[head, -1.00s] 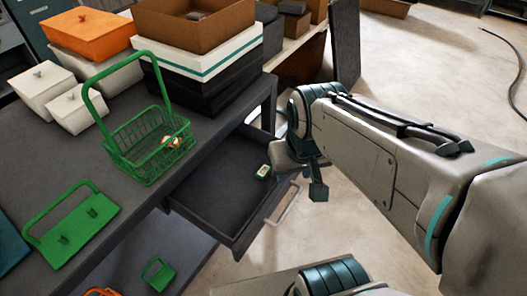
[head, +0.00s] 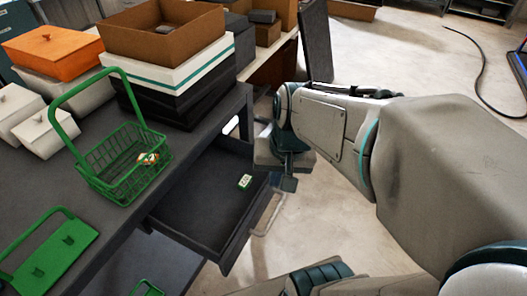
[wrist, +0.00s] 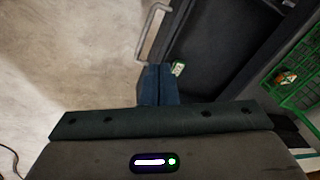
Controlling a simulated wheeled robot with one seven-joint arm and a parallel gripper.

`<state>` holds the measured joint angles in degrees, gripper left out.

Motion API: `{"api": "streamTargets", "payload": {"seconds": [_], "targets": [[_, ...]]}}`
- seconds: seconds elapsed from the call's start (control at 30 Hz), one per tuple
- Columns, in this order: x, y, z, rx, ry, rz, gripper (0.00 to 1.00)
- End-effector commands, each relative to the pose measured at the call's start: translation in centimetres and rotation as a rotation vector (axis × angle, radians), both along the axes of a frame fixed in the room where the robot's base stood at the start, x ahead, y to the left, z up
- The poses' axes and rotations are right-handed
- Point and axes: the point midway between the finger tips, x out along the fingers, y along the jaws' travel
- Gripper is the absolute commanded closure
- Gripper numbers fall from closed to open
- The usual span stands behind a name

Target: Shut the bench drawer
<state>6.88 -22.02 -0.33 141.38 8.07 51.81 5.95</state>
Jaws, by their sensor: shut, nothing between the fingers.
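The bench drawer (head: 195,212) stands pulled out from under the dark bench top (head: 88,190). Its pale bar handle (head: 268,212) is on the front panel, and the handle also shows in the wrist view (wrist: 152,36). A small green and white item (head: 245,181) lies inside the drawer near its front. My gripper (head: 289,183) is at the drawer's far front corner, beyond the handle in the head view. In the wrist view my gripper's fingers (wrist: 158,85) are together and empty, beside the drawer's edge. I cannot tell whether they touch it.
On the bench are a green wire basket (head: 125,165) with small items in it, a green lid-like tray (head: 55,255), white boxes (head: 45,135), an orange box (head: 52,52) and a stack of boxes (head: 185,75). The floor before the drawer is clear.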

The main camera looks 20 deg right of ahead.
Motion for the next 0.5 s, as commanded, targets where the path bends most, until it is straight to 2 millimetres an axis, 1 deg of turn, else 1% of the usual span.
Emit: {"api": "streamTargets", "payload": {"seconds": [0.03, 0.17, 0.27, 0.37, 0.4, 0.47, 0.5], "targets": [[0.7, -0.8, -1.5, 0.058, 0.041, -0.116, 1.00], [2.7, -2.6, -4.3, 0.228, 0.133, -0.435, 1.00], [4.3, -4.6, -6.3, 0.357, 0.196, -0.684, 1.00], [5.8, -7.0, -8.5, 0.489, 0.252, -0.933, 1.00], [6.4, -8.1, -9.5, 0.544, 0.274, -1.034, 1.00], [7.1, -10.0, -10.9, 0.626, 0.303, -1.182, 1.00], [7.5, -11.2, -11.8, 0.681, 0.322, -1.278, 1.00]]}}
